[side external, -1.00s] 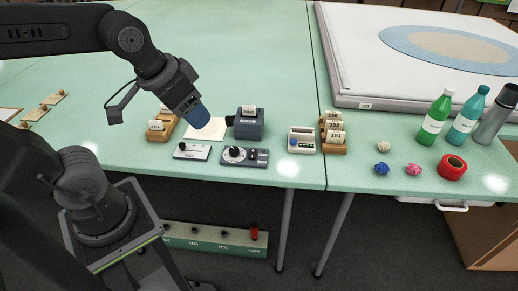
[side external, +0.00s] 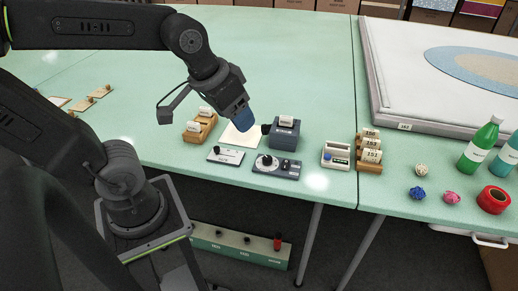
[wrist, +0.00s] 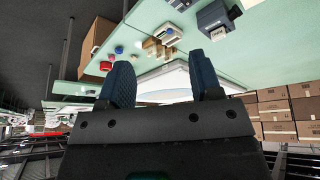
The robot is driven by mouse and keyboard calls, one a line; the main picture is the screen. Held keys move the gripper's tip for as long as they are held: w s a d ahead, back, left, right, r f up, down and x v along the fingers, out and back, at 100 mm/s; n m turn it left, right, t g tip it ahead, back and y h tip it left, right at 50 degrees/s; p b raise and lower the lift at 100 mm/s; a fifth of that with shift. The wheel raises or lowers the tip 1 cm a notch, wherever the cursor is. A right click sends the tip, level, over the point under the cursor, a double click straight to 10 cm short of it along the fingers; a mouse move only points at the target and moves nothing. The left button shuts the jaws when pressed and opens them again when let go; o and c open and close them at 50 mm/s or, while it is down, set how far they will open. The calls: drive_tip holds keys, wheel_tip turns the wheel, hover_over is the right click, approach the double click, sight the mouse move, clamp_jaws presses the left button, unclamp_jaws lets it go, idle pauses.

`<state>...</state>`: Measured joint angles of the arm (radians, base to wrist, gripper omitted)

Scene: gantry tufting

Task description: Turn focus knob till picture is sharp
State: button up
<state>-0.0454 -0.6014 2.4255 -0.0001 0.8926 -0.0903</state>
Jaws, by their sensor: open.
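My gripper (side external: 243,120) has blue fingers and hangs above the table near a white card (side external: 236,138). In the wrist view its two fingers (wrist: 163,80) are apart with nothing between them. A dark grey-blue device (side external: 285,137) stands right of the gripper with a white label on top and a black round part (side external: 266,129) on its left side. In front lies a grey control box (side external: 282,171) with a round dial (side external: 267,161). Left of that is a light plate (side external: 226,156) with a small black knob (side external: 214,150). I cannot tell which is the focus knob; no picture is readable.
A white-and-blue box (side external: 336,155) and a wooden card rack (side external: 369,160) stand to the right. Another rack (side external: 200,126) stands left of the gripper. Crumpled balls, red tape (side external: 493,199) and bottles are at far right.

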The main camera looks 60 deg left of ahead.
drive_tip(key=w+a+f+n+g, duration=0.3)
drive_tip(key=w+a+f+n, duration=0.25)
drive_tip(key=w, duration=0.45)
drive_tip(key=n+g, duration=0.2)
drive_tip(key=n, duration=0.2)
hover_over(267, 158)
wheel_tip(267, 158, down, 9)
wheel_tip(267, 158, down, 14)
drive_tip(key=shift+w+r, duration=0.1)
drive_tip(key=shift+r, duration=0.1)
drive_tip(key=c, duration=0.9)
